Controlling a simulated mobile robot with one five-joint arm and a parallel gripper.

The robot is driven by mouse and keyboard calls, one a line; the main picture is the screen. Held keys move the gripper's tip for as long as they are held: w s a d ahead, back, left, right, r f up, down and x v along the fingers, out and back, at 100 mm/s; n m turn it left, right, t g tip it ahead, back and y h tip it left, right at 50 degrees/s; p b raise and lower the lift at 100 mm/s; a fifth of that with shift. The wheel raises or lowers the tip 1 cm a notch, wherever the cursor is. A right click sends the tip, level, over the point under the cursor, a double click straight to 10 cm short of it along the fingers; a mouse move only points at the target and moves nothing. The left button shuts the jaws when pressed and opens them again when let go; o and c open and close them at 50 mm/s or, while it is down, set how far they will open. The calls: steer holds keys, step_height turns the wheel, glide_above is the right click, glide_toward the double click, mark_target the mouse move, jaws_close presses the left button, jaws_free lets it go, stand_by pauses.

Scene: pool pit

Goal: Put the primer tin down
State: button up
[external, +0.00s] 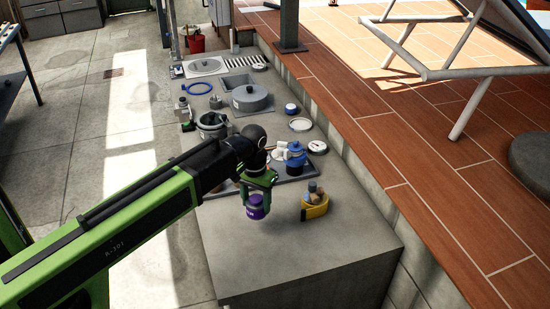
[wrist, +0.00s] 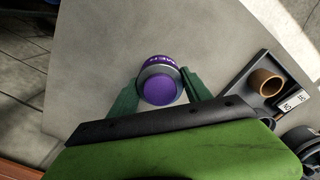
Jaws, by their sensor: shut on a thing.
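The primer tin (external: 256,208) is a small purple tin with a grey band. My gripper (external: 258,190) is shut on it over the near part of the grey concrete counter (external: 290,262). In the wrist view the tin (wrist: 160,84) sits between the two green fingers of my gripper (wrist: 158,88), with its purple lid facing the camera. Bare counter (wrist: 100,50) shows around it. I cannot tell whether the tin's bottom touches the counter.
A yellow tape measure (external: 315,209) stands right of the tin. A dark tray (external: 292,178) lies behind; its edge (wrist: 262,62) and a brown cardboard ring (wrist: 265,82) show in the wrist view. A blue-topped item (external: 296,154) stands at the tray. The counter's front end is clear.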

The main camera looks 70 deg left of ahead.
mark_target(252, 199)
steer(key=a+f, duration=0.1)
steer(key=a+f+b, duration=0.1)
steer(key=a, duration=0.1)
steer(key=a+f, duration=0.1)
steer(key=shift+a+b, duration=0.3)
steer(key=shift+a, duration=0.05)
step_height(252, 199, down, 4)
steer(key=b, duration=0.4)
steer(key=shift+f, duration=0.1)
steer(key=shift+r, duration=0.25)
steer(key=shift+f, duration=0.15)
steer(key=o, duration=1.6)
steer(key=shift+c, duration=0.2)
step_height(252, 199, up, 12)
steer(key=p, duration=1.2)
